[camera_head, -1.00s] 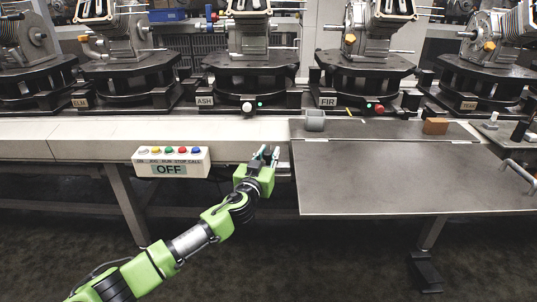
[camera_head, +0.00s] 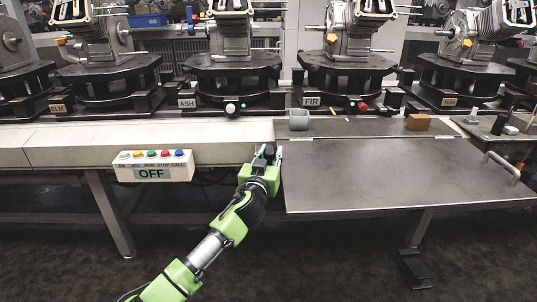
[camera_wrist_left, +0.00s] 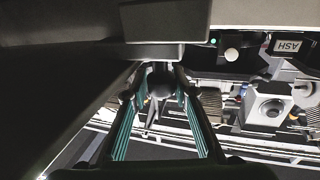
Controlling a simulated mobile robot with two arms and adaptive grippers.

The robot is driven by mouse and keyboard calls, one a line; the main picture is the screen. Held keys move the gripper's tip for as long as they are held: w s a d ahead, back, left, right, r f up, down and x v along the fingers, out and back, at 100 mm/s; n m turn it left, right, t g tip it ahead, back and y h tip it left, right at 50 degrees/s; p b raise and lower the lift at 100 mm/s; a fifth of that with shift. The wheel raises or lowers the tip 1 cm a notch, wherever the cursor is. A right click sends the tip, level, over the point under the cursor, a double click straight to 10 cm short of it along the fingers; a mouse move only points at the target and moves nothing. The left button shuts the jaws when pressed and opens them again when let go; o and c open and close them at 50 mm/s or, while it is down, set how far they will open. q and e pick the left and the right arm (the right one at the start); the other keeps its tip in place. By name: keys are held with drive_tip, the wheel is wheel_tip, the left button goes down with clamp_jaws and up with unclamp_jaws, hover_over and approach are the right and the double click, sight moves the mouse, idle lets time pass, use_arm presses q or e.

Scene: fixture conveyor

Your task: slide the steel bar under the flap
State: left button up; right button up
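The flap appears to be the large grey metal plate (camera_head: 390,175), lying level at the front of the line, with a hinge-like seam along its back edge. I cannot make out the steel bar for certain. My left gripper (camera_head: 269,154) is just left of the plate's left edge, at the front of the conveyor bench, fingers pointing away from me. In the left wrist view its two teal-padded fingers (camera_wrist_left: 160,125) stand apart. A dark rounded thing (camera_wrist_left: 160,82) shows between them; I cannot tell whether they touch it. My right gripper is not in view.
A white button box (camera_head: 153,166) reading OFF hangs on the bench front to the left. A grey hollow block (camera_head: 299,120) and a brown block (camera_head: 417,122) sit on the strip behind the plate. A bent metal handle (camera_head: 502,167) is at the right. Black fixtures (camera_head: 233,75) line the back.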

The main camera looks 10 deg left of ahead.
use_arm(q)
drive_tip(key=shift+o, duration=0.9)
drive_tip(key=shift+d, duration=0.25)
drive_tip(key=shift+a, duration=0.1)
drive_tip(key=s, duration=1.2)
